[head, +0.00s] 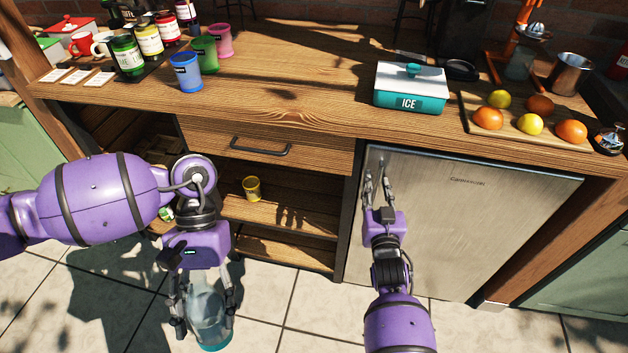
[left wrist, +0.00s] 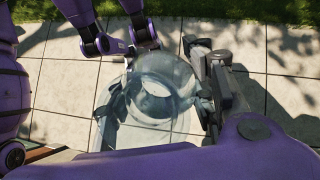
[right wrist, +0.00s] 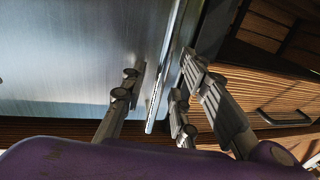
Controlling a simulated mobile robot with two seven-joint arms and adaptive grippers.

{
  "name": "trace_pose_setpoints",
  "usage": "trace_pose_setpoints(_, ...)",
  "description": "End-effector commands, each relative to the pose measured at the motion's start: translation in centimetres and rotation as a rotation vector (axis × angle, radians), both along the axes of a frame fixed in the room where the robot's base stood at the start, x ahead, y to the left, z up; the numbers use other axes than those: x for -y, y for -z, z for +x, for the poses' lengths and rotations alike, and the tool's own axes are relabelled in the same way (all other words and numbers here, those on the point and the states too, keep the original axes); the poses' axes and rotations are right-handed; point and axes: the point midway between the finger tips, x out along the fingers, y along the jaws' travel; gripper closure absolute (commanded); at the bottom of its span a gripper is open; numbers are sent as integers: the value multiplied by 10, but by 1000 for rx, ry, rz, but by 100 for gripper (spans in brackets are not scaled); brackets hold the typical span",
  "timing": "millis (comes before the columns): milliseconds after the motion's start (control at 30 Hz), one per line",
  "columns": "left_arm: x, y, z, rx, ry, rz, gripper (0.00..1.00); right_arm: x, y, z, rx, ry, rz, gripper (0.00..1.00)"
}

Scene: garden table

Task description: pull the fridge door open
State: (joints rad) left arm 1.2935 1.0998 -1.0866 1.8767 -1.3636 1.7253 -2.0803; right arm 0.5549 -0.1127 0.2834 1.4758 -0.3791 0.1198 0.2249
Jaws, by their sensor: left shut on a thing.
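The fridge door (head: 480,220) is a brushed-steel panel under the right part of the counter. It looks shut in the head view. An upright metal strip (right wrist: 165,90) at its edge shows in the right wrist view. My right gripper (head: 378,186) is at the door's upper left. Its fingers are apart, one on each side of the strip in the right wrist view (right wrist: 158,95), with gaps visible. My left gripper (head: 203,308) is shut on a clear container (head: 208,318) with a teal end, held over the floor. The container also shows in the left wrist view (left wrist: 158,92).
A drawer with a dark handle (head: 260,147) and open shelves holding a yellow cup (head: 252,188) are left of the fridge. An ice box (head: 411,88) and a board with fruit (head: 530,118) stand on the counter above. The tiled floor (head: 310,320) in front is clear.

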Motion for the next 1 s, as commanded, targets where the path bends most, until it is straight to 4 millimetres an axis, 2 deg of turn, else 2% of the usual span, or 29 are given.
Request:
trace_pose_setpoints(333, 0, 0, 0, 0, 1, -1, 94, 0, 0, 4, 1, 0, 0, 72)
trace_pose_setpoints(500, 0, 0, 0, 0, 1, -1, 94, 0, 0, 3, 1, 0, 0, 94)
trace_pose_setpoints(567, 0, 0, 0, 0, 1, -1, 94, 0, 0, 3, 1, 0, 0, 100)
trace_pose_setpoints(1000, 0, -3, 1, 2, 1, -1, 94, 1, 0, 0, 0, -5, -2, 100)
